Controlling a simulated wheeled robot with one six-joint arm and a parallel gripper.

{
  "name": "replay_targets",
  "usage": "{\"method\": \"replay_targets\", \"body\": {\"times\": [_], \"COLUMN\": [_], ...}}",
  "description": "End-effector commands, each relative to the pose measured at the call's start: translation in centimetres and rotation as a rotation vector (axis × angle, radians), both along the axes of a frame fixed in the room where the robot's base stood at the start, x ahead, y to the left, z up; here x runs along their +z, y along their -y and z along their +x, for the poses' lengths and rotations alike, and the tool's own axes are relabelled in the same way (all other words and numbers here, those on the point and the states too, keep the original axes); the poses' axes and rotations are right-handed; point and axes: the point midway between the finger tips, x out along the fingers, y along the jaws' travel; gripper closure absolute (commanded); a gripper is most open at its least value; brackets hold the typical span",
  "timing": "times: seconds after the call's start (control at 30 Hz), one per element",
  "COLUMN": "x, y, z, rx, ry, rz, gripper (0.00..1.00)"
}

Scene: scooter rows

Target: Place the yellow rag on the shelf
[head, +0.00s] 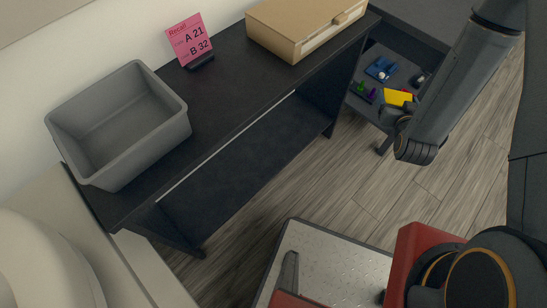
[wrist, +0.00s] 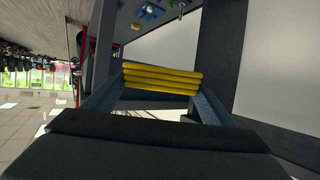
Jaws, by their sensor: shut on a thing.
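The yellow rag (wrist: 160,78) is a folded stack of layers held between the two fingers of my gripper (wrist: 158,88) in the wrist view. My gripper is shut on it. In the head view the rag (head: 397,97) shows as a yellow patch just past my gripper (head: 398,108), over or in front of the grey lower shelf at the upper right (head: 372,110). Part of the rag is hidden by my arm. The dark desk also has a long lower shelf (head: 240,150), which looks bare. I cannot tell whether the rag touches a shelf.
A grey bin (head: 120,125), a pink sign (head: 189,38) reading "Recall A 21 B 32" and a cardboard box (head: 305,25) stand on the desk top. Blue (head: 381,69), purple and green (head: 364,91) items lie on the right shelf. A desk leg stands left of it.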

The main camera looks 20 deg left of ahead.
Motion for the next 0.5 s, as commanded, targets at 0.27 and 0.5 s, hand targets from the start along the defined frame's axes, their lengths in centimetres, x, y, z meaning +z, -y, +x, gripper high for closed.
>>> {"method": "replay_targets", "body": {"times": [0.27,0.5], "x": [-6.1,-10.5], "y": [-6.5,-12.2], "z": [3.9,6.3], "rx": [0.165,0.309], "ry": [0.003,0.004], "rz": [0.001,0.000], "gripper": [0.44,0.44]}}
